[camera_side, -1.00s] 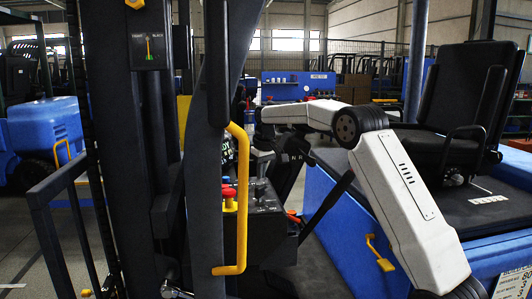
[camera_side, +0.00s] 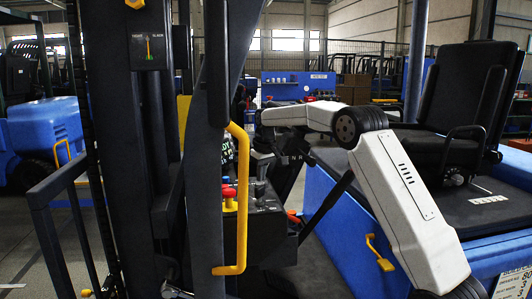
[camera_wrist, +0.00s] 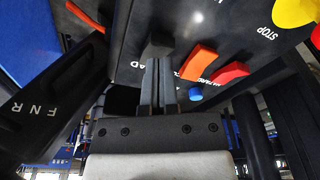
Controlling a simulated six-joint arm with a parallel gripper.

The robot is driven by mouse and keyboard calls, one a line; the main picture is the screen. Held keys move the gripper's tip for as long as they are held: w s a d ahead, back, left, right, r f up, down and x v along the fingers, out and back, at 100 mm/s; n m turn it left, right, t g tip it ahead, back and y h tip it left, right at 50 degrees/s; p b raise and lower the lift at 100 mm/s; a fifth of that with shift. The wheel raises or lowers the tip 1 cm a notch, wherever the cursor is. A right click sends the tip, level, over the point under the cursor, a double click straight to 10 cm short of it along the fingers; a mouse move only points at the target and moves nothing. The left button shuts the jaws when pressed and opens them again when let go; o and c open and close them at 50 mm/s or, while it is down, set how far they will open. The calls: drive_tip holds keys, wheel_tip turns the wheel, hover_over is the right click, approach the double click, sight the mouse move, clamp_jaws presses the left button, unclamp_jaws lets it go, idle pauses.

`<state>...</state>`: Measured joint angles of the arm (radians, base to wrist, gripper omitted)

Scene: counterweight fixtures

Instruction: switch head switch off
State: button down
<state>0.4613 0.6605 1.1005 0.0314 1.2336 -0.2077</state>
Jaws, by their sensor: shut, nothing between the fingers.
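In the wrist view a dark block-shaped switch (camera_wrist: 159,46) sits on the black panel at my fingertips. The white label beside it is partly hidden; the letters "AD" show. My gripper (camera_wrist: 158,64) is shut and empty, with its tips at the near edge of this switch. I cannot tell whether they touch it, or which way the switch is set. In the side view the fingers cannot be made out clearly near the control box (camera_side: 264,222).
An orange switch (camera_wrist: 198,63), a red switch (camera_wrist: 229,73) and a blue button (camera_wrist: 196,96) lie close on the right. A yellow knob (camera_wrist: 292,11) is near "STOP". An F-N-R lever housing (camera_wrist: 40,100) is left. A yellow grab handle (camera_side: 242,200) stands before the control box.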

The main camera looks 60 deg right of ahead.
drive_tip(key=shift+f, duration=0.85)
idle(0.8)
drive_tip(key=shift+r, duration=3.5)
drive_tip(key=shift+s+a, duration=0.1)
drive_tip(key=shift+s, duration=0.05)
drive_tip(key=s+a+f+n+g+y, duration=0.1)
drive_tip(key=s+a+f+n, duration=0.1)
drive_tip(key=s+a+f, duration=0.5)
drive_tip(key=s+a+f+n+g+y, duration=0.1)
drive_tip(key=s+a+f, duration=0.3)
drive_tip(key=s, duration=0.6)
drive_tip(key=s+a+f+t, duration=0.1)
drive_tip(key=s+a+f, duration=0.2)
drive_tip(key=a, duration=0.4)
drive_tip(key=s+a+f+t+h, duration=0.1)
drive_tip(key=s+a+f, duration=0.3)
drive_tip(key=a+f, duration=0.2)
drive_tip(key=shift+s+a+t+h, duration=0.15)
drive_tip(key=shift+a+t+h, duration=0.2)
drive_tip(key=shift+a, duration=0.35)
